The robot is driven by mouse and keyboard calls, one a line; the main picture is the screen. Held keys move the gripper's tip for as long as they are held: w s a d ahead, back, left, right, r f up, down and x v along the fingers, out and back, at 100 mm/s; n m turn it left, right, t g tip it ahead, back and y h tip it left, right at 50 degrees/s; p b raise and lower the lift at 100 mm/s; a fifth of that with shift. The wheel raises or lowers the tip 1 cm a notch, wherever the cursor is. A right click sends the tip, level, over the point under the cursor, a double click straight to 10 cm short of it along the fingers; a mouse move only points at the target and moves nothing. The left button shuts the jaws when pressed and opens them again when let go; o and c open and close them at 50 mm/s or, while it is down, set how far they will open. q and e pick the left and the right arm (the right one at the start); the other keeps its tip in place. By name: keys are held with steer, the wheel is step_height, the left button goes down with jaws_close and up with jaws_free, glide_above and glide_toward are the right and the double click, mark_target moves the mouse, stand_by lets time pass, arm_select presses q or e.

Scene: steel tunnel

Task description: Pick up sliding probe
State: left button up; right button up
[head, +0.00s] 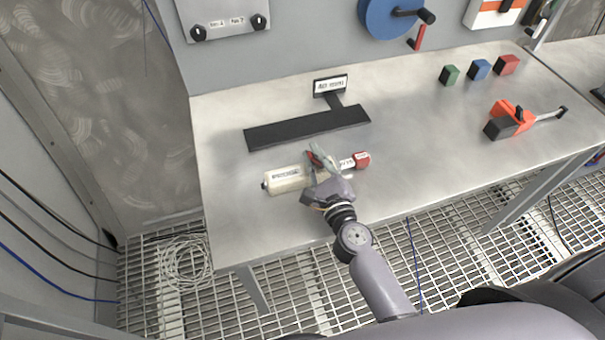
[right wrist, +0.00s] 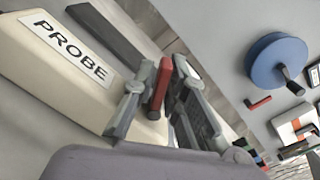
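The sliding probe (head: 286,179) is a cream-coloured body with a "PROBE" label and a red end block (head: 362,159). It lies on the steel table near the front edge. In the right wrist view its cream body (right wrist: 45,75) fills the left side, and a red upright piece (right wrist: 160,88) stands between my fingers. My right gripper (head: 320,155) reaches over the middle of the probe and hides part of it. In the right wrist view the fingers (right wrist: 163,75) converge on the red piece and look shut on it. My left gripper is not in view.
A black T-shaped stand (head: 300,130) with a small sign lies just behind the probe. Green (head: 449,75), blue (head: 479,69) and red (head: 507,65) blocks stand at the back right. An orange-and-black tool (head: 510,118) lies at the right. The table between is clear.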

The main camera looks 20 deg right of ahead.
jaws_close()
stand_by(0.5)
steer(key=shift+r, duration=0.15)
